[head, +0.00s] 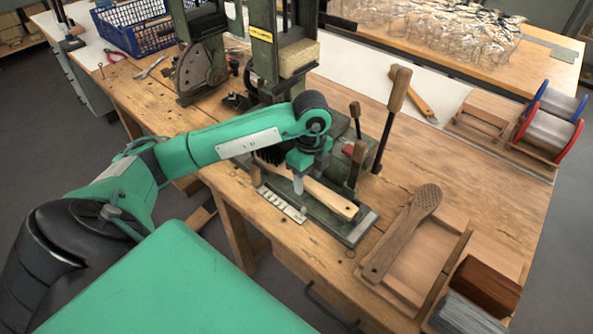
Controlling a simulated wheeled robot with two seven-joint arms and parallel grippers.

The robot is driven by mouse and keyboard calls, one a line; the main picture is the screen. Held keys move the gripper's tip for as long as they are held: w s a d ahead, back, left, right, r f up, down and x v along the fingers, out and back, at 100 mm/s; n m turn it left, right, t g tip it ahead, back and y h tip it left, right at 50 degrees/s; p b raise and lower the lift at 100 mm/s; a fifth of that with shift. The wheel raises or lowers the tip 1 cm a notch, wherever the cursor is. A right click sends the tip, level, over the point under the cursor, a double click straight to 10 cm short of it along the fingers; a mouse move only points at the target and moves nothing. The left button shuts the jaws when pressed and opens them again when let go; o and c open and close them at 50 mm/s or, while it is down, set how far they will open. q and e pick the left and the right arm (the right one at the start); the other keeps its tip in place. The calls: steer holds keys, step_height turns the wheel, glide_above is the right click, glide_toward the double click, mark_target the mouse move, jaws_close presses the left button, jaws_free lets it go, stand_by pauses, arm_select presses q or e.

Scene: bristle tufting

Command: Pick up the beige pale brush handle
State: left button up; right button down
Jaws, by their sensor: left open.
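A pale beige brush handle (333,197) lies on the green base plate (350,232) of the tufting machine. Its near end points to the lower right, and dark bristles (268,157) show toward its other end, partly behind my gripper. My left gripper (298,187) points down over the handle's middle part. Its jaws are open, and I cannot tell whether they touch the handle. A browner brush handle (408,228) with small holes in its head leans in a wooden tray (432,262) at the right. My right gripper is not in view.
Wooden-gripped levers (398,90) stand upright just right of the pale handle. The green machine column (263,50) rises behind. Brown and grey bristle bundles (485,285) lie at the lower right. Wire spools (548,125) stand at the far right. Bench between levers and spools is mostly clear.

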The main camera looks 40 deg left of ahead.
arm_select(q)
steer(key=shift+f, duration=0.1)
steer(key=c, duration=1.1)
